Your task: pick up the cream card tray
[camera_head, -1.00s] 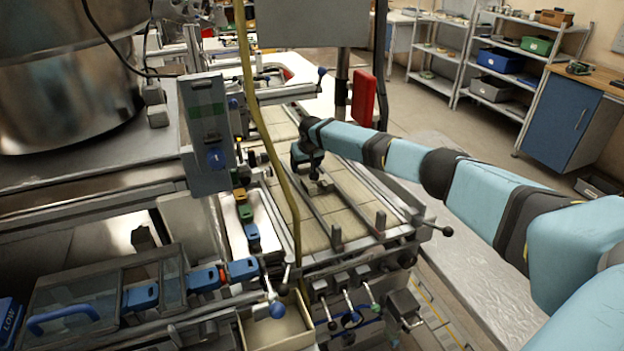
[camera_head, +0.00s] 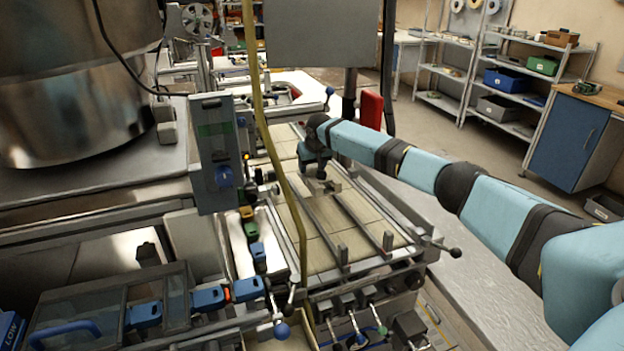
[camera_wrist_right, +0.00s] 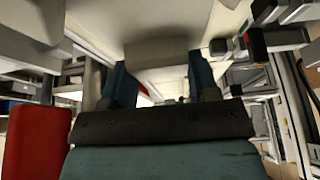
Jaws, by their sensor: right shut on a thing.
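My right gripper (camera_head: 319,183) is above the cream-tiled conveyor bed, at the end of my blue arm. In the right wrist view its two dark blue fingers (camera_wrist_right: 160,82) stand on either side of a cream piece (camera_wrist_right: 160,58), which I take to be the cream card tray. The gripper is shut on it. In the head view the wrist and fingers mostly hide the held piece, so its outline is unclear. My left gripper is out of view.
Metal rails (camera_head: 361,212) run along the conveyor bed. A yellow hose (camera_head: 276,150) hangs left of the arm. A red box (camera_head: 370,108) stands behind the arm. A cream open bin (camera_head: 285,343) is at the bottom edge. Shelves stand at the back right.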

